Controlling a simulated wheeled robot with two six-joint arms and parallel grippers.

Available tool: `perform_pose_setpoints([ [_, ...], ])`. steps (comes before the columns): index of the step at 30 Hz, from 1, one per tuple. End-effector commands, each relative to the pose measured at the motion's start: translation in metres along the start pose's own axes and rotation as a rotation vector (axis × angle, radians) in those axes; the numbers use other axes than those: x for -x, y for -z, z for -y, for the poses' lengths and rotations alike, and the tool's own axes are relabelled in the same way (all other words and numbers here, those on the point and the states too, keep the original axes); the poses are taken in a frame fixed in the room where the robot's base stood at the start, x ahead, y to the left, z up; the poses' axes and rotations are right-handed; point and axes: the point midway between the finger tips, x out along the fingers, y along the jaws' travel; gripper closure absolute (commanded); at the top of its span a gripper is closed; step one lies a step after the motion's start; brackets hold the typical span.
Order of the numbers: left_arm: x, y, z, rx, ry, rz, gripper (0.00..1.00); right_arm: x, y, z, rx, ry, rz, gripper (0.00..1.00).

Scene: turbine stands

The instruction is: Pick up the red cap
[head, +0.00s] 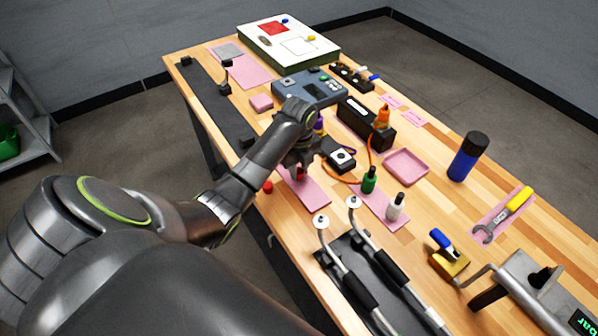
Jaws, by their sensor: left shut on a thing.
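My left gripper (299,170) is over the pink mat (312,196) near the table's near edge, with its fingers pointing down. It is shut on a small red thing, which I take to be the red cap (300,175). Only a little red shows at the fingertips; the fingers and wrist hide the rest. I cannot tell whether it touches the mat. Another small red piece (268,186) is at the table edge, left of the gripper and apart from it. My right gripper is not in view.
A black box with a white top (342,158) and an orange cable stand just right of the gripper. A green bottle (369,180) and a white bottle (395,207) stand further right. A grey device (310,88) is behind. Metal rods on a dark mat (345,262) lie in front.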

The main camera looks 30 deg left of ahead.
Motion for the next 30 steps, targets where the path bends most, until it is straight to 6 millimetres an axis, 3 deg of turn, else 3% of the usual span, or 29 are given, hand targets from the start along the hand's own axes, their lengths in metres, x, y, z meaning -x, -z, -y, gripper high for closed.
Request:
perform_pose_setpoints([
  [6, 0.045, -0.001, 0.001, -0.002, 0.007, 0.006, 1.00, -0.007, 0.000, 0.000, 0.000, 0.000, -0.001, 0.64],
  [12, 0.075, 0.000, 0.000, 0.001, -0.001, 0.000, 1.00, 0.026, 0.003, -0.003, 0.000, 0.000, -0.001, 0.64],
  [19, 0.091, 0.000, 0.000, 0.001, 0.000, 0.000, 1.00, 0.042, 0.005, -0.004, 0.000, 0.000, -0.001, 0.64],
  [30, 0.093, 0.000, 0.000, 0.001, 0.000, 0.000, 1.00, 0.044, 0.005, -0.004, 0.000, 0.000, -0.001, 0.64],
])
